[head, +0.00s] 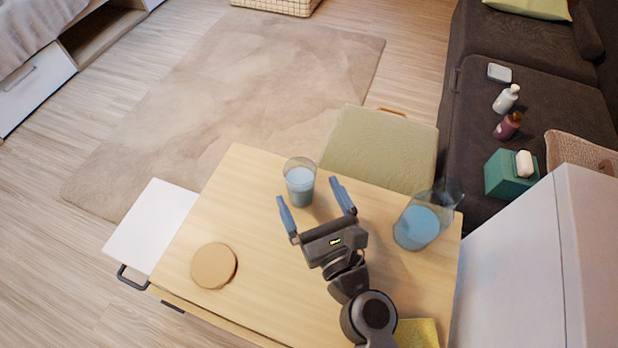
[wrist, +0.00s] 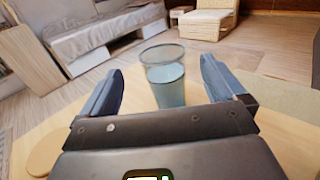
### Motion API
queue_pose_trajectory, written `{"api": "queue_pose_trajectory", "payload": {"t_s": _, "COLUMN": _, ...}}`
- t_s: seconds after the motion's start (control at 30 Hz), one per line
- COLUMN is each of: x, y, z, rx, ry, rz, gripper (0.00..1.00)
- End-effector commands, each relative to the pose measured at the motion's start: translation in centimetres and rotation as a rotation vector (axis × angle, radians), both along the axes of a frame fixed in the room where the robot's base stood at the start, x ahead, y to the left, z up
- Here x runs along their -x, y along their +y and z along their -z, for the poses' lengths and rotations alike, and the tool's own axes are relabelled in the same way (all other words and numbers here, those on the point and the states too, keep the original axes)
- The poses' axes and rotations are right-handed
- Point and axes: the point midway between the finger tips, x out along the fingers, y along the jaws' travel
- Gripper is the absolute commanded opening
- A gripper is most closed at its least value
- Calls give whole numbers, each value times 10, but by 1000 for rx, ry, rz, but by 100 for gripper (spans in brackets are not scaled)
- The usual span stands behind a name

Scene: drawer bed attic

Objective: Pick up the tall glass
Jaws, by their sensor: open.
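The tall glass (head: 300,184) is clear with pale blue liquid in it and stands upright on the wooden table (head: 262,250), near its far edge. My gripper (head: 316,197) is open, its blue fingers pointing toward the far edge. In the head view the glass shows between the fingertips and a little beyond them. In the wrist view the glass (wrist: 165,75) shows between the two open fingers, apart from both. The lower part of the glass is hidden behind the gripper body in the wrist view.
A pitcher (head: 420,222) of blue liquid stands right of my gripper. A round wooden coaster stack (head: 213,265) lies at the left of the table. A yellow cloth (head: 416,333) lies near the front. A green-seated chair (head: 380,148) is beyond the far edge.

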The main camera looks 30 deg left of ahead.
Motion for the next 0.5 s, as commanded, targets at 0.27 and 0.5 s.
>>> {"api": "queue_pose_trajectory", "payload": {"t_s": 0.27, "x": -10, "y": 17, "z": 4, "rx": -4, "ry": 3, "rz": -4, "gripper": 96}}
{"api": "queue_pose_trajectory", "payload": {"t_s": 0.5, "x": -24, "y": 40, "z": 2, "rx": -4, "ry": 1, "rz": -5, "gripper": 96}}
